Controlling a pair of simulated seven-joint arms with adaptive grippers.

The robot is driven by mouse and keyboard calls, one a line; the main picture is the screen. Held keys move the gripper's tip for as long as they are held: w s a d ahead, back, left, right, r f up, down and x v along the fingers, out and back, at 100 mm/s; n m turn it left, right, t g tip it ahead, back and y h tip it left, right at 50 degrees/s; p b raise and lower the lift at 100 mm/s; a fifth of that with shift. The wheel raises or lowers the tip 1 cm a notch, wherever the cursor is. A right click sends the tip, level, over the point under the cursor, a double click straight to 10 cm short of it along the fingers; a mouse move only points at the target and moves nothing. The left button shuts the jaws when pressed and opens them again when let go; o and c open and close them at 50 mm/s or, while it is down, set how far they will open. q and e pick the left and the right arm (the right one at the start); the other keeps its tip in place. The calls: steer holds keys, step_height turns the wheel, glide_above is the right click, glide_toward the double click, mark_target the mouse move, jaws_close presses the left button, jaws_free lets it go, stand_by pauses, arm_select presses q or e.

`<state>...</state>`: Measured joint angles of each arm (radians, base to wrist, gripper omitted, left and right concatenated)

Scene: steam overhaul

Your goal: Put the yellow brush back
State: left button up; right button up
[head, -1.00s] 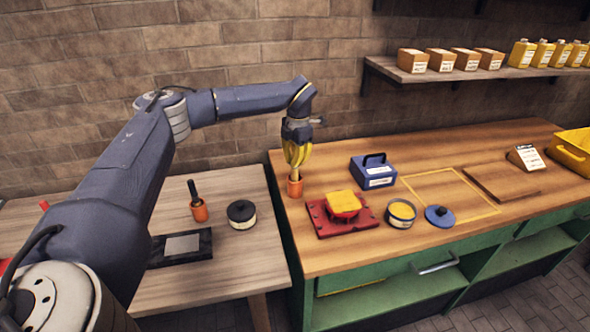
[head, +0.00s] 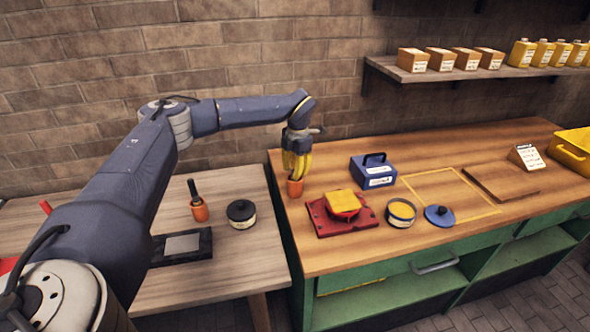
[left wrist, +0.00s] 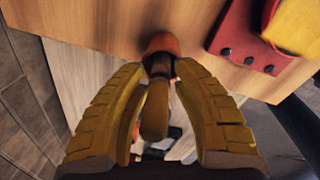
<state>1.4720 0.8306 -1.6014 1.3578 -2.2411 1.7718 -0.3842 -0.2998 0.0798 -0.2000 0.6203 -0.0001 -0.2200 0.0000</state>
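An orange cup (head: 295,188) stands near the left end of the green-sided bench. A brush with a brownish-yellow handle (left wrist: 154,112) is upright in this cup, which also shows in the left wrist view (left wrist: 161,43). My left gripper (head: 297,170) points down over the cup. Its two yellow fingers stand either side of the handle, with gaps between fingers and handle in the left wrist view (left wrist: 160,72), so it looks open around the brush. The fingertips are close to the cup's rim. The brush's lower end is hidden in the cup. My right gripper is not in view.
A red fixture with a yellow-topped part (head: 342,204), an open tin (head: 401,212), a blue lid (head: 439,216) and a blue box (head: 373,171) are to the right. The left table holds another orange cup (head: 199,211) with a dark-handled tool and a black-lidded tin (head: 241,214).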

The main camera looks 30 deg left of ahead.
arm_select(q)
steer(key=r, duration=1.2)
steer(key=shift+s+d+r, duration=0.15)
steer(key=shift+d, duration=0.25)
